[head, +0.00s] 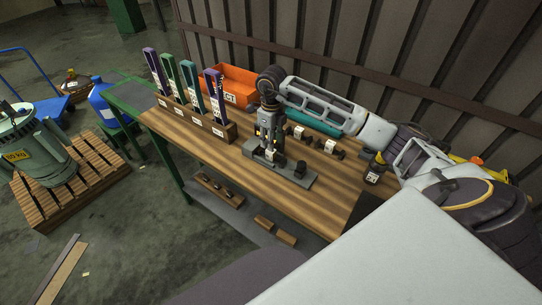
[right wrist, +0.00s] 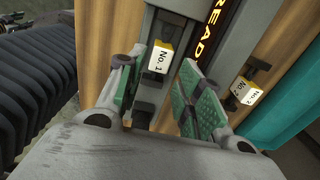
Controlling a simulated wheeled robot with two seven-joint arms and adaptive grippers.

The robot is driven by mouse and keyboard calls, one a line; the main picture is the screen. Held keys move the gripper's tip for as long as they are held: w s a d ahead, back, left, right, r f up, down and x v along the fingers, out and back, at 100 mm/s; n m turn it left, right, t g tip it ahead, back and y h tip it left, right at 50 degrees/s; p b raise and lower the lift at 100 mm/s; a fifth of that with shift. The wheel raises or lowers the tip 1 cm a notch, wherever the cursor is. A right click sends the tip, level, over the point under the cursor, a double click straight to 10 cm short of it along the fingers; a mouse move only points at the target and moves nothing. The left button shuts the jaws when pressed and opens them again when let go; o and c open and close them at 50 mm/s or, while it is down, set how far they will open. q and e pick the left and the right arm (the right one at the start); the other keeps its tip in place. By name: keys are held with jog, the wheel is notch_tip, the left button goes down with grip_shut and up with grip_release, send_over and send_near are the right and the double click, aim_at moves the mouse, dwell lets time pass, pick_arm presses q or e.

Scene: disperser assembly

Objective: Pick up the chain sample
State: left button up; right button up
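A chain sample labelled No. 1 (right wrist: 160,57) stands in the grey test fixture (head: 298,180) on the wooden table. My right gripper (right wrist: 163,92) is open, its green-padded fingers apart on either side of the line to this sample. In the head view my right gripper (head: 270,132) points down over the fixture and hides part of it. Whether the fingers touch the sample cannot be told. Other labelled samples (head: 297,132) and (head: 329,146) lie on the table to the right; a No. 2 label (right wrist: 248,92) shows in the right wrist view. My left gripper is out of view.
A wooden rack (head: 217,131) with upright coloured holders stands on the left of the table (head: 318,205). Behind are an orange bin (head: 238,84) and a teal object (head: 313,123). The table's front left is clear.

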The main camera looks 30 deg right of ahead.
aim_at(271, 154)
jog(key=shift+f, duration=0.75)
jog(key=shift+s+f+p, duration=0.1)
jog(key=shift+f+p, duration=0.25)
jog(key=shift+f, duration=1.8)
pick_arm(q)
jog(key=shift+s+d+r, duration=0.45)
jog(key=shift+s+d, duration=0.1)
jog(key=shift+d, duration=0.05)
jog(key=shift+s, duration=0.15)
pick_arm(e)
jog(key=shift+c, duration=0.3)
grip_shut()
